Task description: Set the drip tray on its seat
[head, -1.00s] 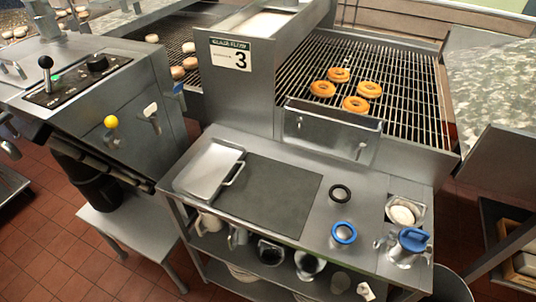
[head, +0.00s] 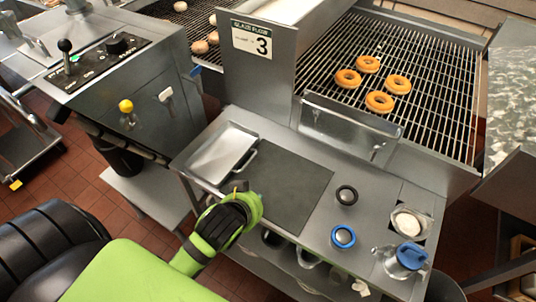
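A shallow steel tray (head: 222,156) with a bar handle on its right side lies flat at the left end of the steel worktable; I take it for the drip tray. My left gripper (head: 248,194), green and black, is over the table's front edge, just below the tray's near right corner and apart from its handle. Its fingers are largely hidden behind its own body, so I cannot tell if they are open. A steel box-like part (head: 350,122) hangs on the front of the wire conveyor; I cannot tell whether it is the seat. My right gripper is out of view.
A dark mat (head: 290,190) lies bare right of the tray. Further right are a black ring (head: 347,195), a blue ring (head: 343,237), a small steel pan (head: 411,222) and a blue-lidded jug (head: 408,257). Several doughnuts (head: 380,102) sit on the wire conveyor (head: 430,90).

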